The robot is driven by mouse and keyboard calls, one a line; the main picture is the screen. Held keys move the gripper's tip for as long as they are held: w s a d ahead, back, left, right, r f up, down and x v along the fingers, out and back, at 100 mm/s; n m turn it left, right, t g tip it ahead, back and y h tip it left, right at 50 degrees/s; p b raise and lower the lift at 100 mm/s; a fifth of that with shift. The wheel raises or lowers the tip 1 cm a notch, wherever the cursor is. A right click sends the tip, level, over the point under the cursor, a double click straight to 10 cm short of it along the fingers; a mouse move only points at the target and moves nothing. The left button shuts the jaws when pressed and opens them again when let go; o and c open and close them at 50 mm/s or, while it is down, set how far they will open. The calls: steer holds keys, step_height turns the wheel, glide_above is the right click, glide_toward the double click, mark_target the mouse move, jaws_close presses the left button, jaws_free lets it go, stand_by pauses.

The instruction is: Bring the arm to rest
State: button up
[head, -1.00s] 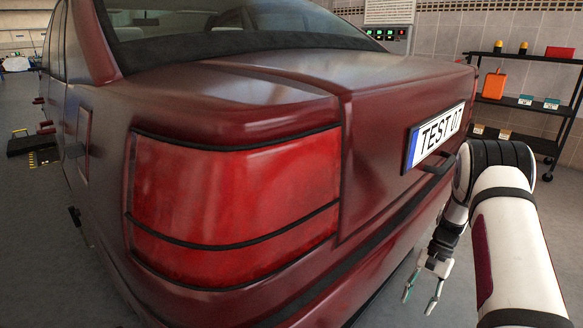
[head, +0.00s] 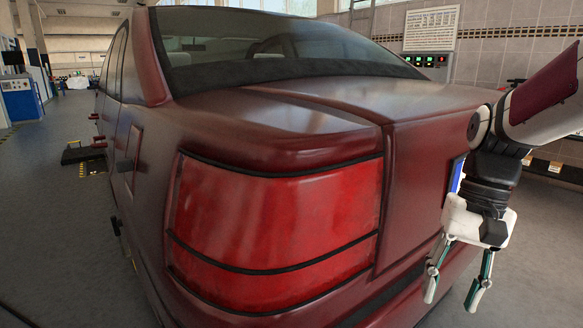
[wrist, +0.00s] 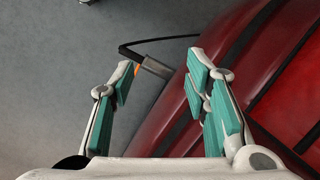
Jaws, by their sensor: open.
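My gripper (head: 453,298) hangs at the right in the head view with its fingers pointing down. It is open and empty, with teal pads spread apart. My arm comes in from the right edge above it. The gripper is in front of the dark red car's rear (head: 440,140) and hides most of the number plate (head: 457,174). In the wrist view, the two fingers (wrist: 161,72) stand apart. The red bodywork (wrist: 170,115) shows beyond and right of them, and I cannot tell the exact gap to it.
A grey and orange piece with a black curved line (wrist: 152,66) shows between the fingers in the wrist view. A dark platform (head: 82,154) lies on the floor left of the car. A blue cabinet (head: 20,100) stands far left. Grey floor (head: 60,230) on the left is clear.

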steer(key=s+a+r+n+t+h, duration=0.1)
steer(key=s+a+n, duration=0.15)
steer(key=s, duration=0.85)
steer(key=s+a+r+n+t+h, duration=0.1)
steer(key=s+a+n, duration=0.15)
steer(key=s, duration=0.75)
step_height(320, 180, up, 35)
steer(key=t+p, duration=0.4)
steer(key=p, duration=3)
steer(key=shift+s, duration=0.15)
